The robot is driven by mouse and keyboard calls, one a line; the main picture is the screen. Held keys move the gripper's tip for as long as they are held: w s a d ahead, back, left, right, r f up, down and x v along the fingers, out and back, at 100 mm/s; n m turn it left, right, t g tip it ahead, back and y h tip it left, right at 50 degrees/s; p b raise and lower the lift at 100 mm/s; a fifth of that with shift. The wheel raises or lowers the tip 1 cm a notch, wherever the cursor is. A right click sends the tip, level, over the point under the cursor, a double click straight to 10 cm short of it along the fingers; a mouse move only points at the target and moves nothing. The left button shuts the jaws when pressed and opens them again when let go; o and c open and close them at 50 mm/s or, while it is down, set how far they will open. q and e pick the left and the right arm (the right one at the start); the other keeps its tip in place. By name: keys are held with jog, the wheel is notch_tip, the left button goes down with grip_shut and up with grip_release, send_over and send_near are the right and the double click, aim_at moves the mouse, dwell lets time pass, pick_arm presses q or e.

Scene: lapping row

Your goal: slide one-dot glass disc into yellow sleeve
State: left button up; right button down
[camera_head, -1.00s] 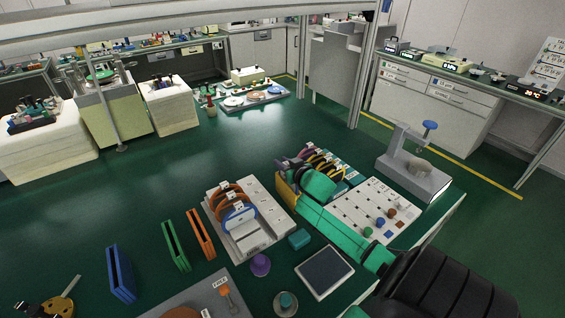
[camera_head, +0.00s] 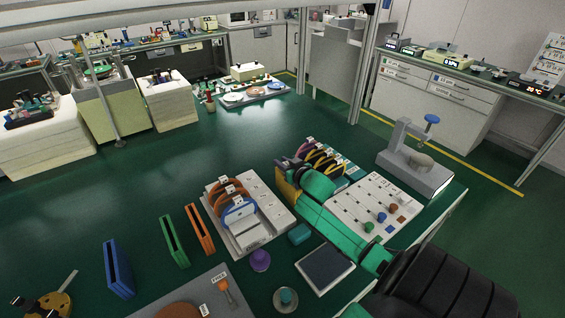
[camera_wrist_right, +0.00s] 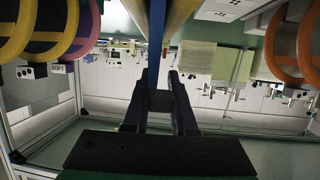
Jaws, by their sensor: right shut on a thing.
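My right gripper (camera_head: 290,172) is at the left end of the right-hand rack, beside the yellow sleeve (camera_head: 290,197), which my green arm partly covers. In the right wrist view the fingers (camera_wrist_right: 159,96) are shut on a dark tab. A thin blue edge (camera_wrist_right: 156,40) runs up from the tab, perhaps a disc seen edge-on. The yellow sleeve also shows in that view (camera_wrist_right: 181,18), right beside the blue edge; whether the edge is inside it I cannot tell. The dots on the held piece cannot be read. My left gripper is not in view.
Yellow and purple rings (camera_head: 322,160) stand in the right-hand rack. A white rack (camera_head: 262,196) holds orange and blue discs. Blue (camera_head: 118,268), green (camera_head: 174,241) and orange (camera_head: 201,230) sleeves stand at the left.

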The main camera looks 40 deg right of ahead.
jog(key=shift+f, duration=0.35)
jog(key=c, duration=0.6)
grip_release()
jog(key=shift+c, duration=0.2)
jog(key=v, duration=1.4)
jog(key=shift+s, duration=0.3)
